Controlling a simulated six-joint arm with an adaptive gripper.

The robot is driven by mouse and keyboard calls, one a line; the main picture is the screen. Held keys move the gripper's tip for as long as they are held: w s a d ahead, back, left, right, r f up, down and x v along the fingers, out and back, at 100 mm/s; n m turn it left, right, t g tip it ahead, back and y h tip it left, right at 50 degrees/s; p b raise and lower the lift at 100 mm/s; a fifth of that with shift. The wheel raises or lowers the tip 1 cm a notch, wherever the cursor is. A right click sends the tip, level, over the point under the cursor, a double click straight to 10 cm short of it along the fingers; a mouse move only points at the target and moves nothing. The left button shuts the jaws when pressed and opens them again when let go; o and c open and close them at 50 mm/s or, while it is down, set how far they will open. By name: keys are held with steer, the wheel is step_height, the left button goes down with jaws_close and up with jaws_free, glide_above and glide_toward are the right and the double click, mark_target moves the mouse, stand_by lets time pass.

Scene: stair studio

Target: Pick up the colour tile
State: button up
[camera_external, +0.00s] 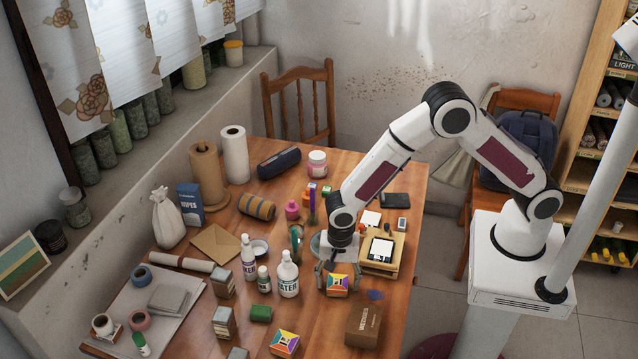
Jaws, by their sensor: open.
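Two small boxes with multi-coloured patterned tops stand on the wooden table. One patterned box (338,288) is directly below my gripper, and the other patterned box (285,344) is at the near edge of the picture. I cannot tell for sure which thing is the colour tile. My gripper (337,279) points down with its fingers open, one on each side of the first box. The fingers partly cover that box, and I cannot tell whether they touch it.
White bottles (288,275) stand close left of my gripper. A wooden tray (381,254) with a black-and-white item is behind right, and a brown box (364,325) is in front right. A green block (261,314) lies front left. The table is crowded.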

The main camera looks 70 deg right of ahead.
mark_target(338, 280)
stand_by(0.4)
steer(key=c, duration=1.2)
steer(key=shift+r, duration=0.2)
steer(key=shift+r, duration=4.85)
